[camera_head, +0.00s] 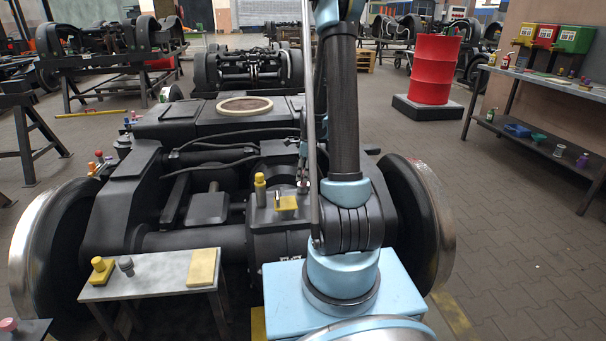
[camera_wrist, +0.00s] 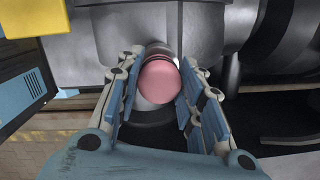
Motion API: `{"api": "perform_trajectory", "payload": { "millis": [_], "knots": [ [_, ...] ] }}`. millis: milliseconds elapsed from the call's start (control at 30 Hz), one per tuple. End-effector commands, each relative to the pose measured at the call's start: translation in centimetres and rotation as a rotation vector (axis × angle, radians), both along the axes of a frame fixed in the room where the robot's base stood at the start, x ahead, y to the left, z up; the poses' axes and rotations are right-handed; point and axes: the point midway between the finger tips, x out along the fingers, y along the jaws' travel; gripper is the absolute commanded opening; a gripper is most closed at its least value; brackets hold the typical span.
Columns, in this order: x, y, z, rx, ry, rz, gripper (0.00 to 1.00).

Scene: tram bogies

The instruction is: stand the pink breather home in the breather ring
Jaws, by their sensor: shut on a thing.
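The pink breather (camera_wrist: 158,82) shows its round pink top in the wrist view, with a pale grey part just below it. My gripper (camera_wrist: 161,78) has its two fingers on either side of the breather and is shut on it. Dark grey metal housing lies behind and around it. I cannot make out the breather ring for certain, and cannot tell whether the breather's foot touches anything. In the head view my arm hides most of the gripper and the held breather.
A yellow block (camera_head: 286,203) and a yellow-topped fitting (camera_head: 260,189) stand on the bogie housing. A small table (camera_head: 150,272) at front left holds a yellow part, a grey knob and a tan pad. A pink knob (camera_head: 8,325) sits at the lower left edge. Wheels flank the bogie.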

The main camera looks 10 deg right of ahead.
Motion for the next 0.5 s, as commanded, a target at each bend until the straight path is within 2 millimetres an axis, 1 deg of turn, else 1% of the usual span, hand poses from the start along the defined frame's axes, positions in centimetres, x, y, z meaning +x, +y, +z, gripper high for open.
{"api": "perform_trajectory", "payload": {
  "millis": [500],
  "knots": [
    [0.01,0.00,-1.06,0.000,0.000,0.000,0.09]
  ]
}}
